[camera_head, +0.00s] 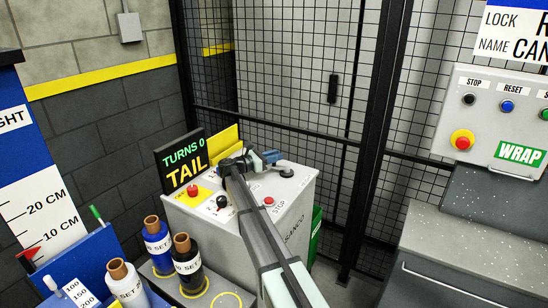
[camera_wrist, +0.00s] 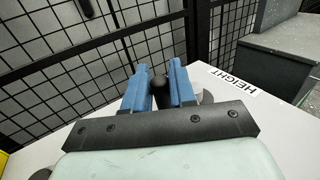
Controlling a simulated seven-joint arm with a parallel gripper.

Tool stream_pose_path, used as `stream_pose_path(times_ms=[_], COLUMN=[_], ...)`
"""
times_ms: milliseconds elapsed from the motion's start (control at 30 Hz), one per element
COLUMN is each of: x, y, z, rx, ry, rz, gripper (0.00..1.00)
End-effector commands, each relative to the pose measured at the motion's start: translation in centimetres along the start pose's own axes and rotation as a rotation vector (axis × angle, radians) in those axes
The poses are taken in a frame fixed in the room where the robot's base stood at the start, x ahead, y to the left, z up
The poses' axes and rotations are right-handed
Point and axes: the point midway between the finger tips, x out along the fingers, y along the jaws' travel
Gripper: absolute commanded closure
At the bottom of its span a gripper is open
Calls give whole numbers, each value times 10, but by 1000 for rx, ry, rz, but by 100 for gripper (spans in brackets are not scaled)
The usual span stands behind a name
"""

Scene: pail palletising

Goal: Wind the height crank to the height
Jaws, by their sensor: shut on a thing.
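The black crank knob (camera_wrist: 158,92) stands upright between the two blue fingers of my gripper (camera_wrist: 157,80) in the wrist view, and the fingers are shut on it. A printed HEIGHT label (camera_wrist: 231,77) lies on the white top just right of the fingers. In the camera_head view my gripper (camera_head: 268,158) is at the far part of the white control cabinet (camera_head: 300,215); the crank under it is mostly hidden. The display (camera_head: 182,163) reads TURNS 0 and TAIL. The height scale (camera_head: 40,205) at left is marked 10 CM and 20 CM, with a red pointer (camera_head: 28,254) below the 10 mark.
A red button (camera_head: 192,190), a STOP button (camera_head: 268,201) and a black knob (camera_head: 286,172) are on the cabinet top. Stretch-film rolls (camera_head: 157,240) stand in front of it. Black mesh fencing (camera_head: 290,90) rises close behind. A WRAP panel (camera_head: 495,125) is at right.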

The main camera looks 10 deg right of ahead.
Motion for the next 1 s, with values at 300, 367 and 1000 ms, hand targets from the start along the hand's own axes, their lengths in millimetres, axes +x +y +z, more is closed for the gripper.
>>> stream_pose_path(times_ms=[300, 367, 1000], x=[-1, -2, -15], y=[-2, -3, -33], z=[0, 0, 0], rx=[0, 0, 1], ry=[0, 0, 1], rz=[15, 31, 526], gripper=[100, 100, 100])
